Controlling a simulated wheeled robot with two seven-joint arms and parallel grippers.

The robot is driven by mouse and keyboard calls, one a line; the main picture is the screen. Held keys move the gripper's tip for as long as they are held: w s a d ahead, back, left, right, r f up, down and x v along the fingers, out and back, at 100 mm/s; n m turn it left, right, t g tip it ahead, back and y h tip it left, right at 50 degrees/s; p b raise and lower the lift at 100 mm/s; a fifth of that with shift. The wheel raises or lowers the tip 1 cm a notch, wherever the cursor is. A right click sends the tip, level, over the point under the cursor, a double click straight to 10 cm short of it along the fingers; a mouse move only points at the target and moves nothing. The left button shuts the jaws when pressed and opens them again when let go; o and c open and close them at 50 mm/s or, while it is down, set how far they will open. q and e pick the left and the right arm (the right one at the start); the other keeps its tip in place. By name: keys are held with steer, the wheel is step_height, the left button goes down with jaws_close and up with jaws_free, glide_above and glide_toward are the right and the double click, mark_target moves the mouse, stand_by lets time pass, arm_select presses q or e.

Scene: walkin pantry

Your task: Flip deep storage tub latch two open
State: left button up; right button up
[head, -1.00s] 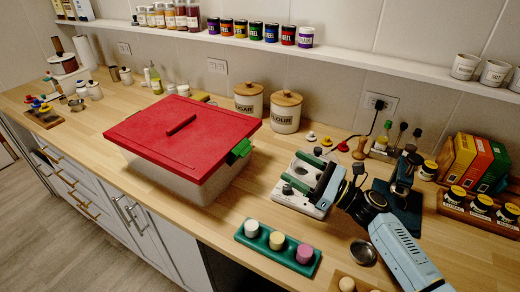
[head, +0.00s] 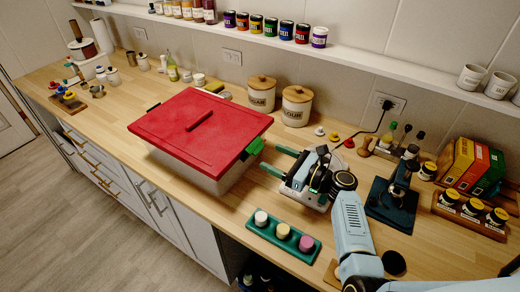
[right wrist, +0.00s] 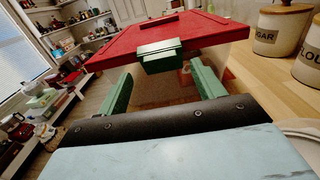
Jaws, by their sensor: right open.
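The storage tub is a translucent whitish box (head: 190,170) with a red lid (head: 190,130) on the wooden counter. A green latch (head: 254,147) sits at the lid's right edge; in the right wrist view this latch (right wrist: 160,56) hangs over the lid's near edge. A dark latch (head: 153,107) shows at the lid's left edge. My right gripper (head: 270,159) is open and empty, its green fingers pointing at the green latch from the right, a short gap away. In the right wrist view the latch lies between and beyond the fingertips (right wrist: 163,85). My left gripper is not in view.
A green tray (head: 282,239) with several round pieces lies in front of my right gripper. Sugar (head: 261,94) and flour (head: 296,105) canisters stand behind. A dark microscope-like device (head: 397,190) stands to the right.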

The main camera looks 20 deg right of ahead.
mark_target(260, 150)
steer(key=x, duration=0.5)
steer(key=shift+w+a, duration=0.25)
steer(key=shift+w, duration=0.05)
steer(key=shift+c, duration=0.5)
steer(key=c, duration=0.5)
steer(key=t+b, duration=0.1)
steer(key=b, duration=0.2)
steer(key=f+y+b, duration=0.1)
steer(key=b, duration=0.2)
steer(key=shift+s+d+f+t, duration=0.15)
steer(key=shift+s+d+t, duration=0.1)
steer(key=shift+t, duration=0.15)
steer(key=shift+y+b, duration=0.4)
steer(key=shift+b, duration=0.15)
steer(key=o, duration=0.6)
